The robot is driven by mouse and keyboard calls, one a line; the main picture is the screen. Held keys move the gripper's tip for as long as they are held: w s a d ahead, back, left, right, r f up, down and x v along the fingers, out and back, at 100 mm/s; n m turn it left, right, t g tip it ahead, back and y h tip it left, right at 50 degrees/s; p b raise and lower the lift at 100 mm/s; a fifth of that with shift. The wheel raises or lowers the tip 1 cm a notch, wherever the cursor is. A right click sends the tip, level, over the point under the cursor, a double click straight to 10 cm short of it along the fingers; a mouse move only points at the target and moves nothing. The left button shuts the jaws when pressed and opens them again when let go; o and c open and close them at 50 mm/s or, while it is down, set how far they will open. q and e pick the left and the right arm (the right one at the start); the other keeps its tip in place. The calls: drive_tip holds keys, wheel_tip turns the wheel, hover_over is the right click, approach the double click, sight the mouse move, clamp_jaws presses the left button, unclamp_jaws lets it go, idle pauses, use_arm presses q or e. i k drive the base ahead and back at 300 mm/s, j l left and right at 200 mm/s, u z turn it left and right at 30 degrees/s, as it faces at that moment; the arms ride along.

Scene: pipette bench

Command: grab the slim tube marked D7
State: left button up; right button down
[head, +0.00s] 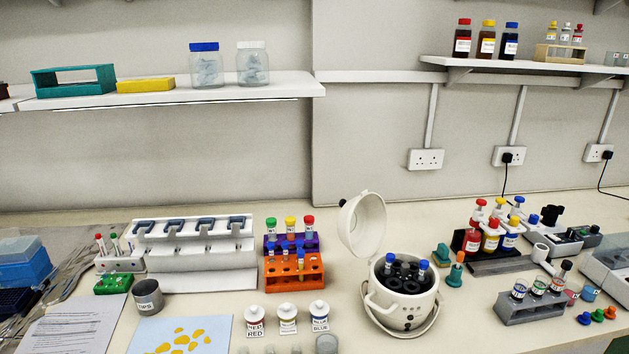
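No label reading D7 is legible in the head view, so I cannot tell which tube it is. Two slim tubes, one red-topped (100,244) and one green-topped (115,244), stand upright in a pale rack (122,264) at the left of the bench. Small tubes with coloured caps stand in a purple rack (311,244) and an orange rack (294,273) near the middle. Blue-capped tubes (389,262) sit in the open centrifuge (400,316). Several labelled tubes stand in a grey rack (530,310) at the right. Neither of my grippers is in view.
A white pipette holder (200,255) stands behind a grey tips cup (148,295). Labelled white bottles (288,319) stand at the front middle. Red and yellow bottles (490,240) stand right of the centrifuge, whose lid (363,224) is raised. Bare bench (470,325) lies between centrifuge and grey rack.

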sight(423, 265)
drive_tip(key=j+z, duration=0.25)
drive_tip(key=z, duration=0.25)
drive_tip(key=j+z, duration=0.25)
drive_tip(key=z, duration=0.2)
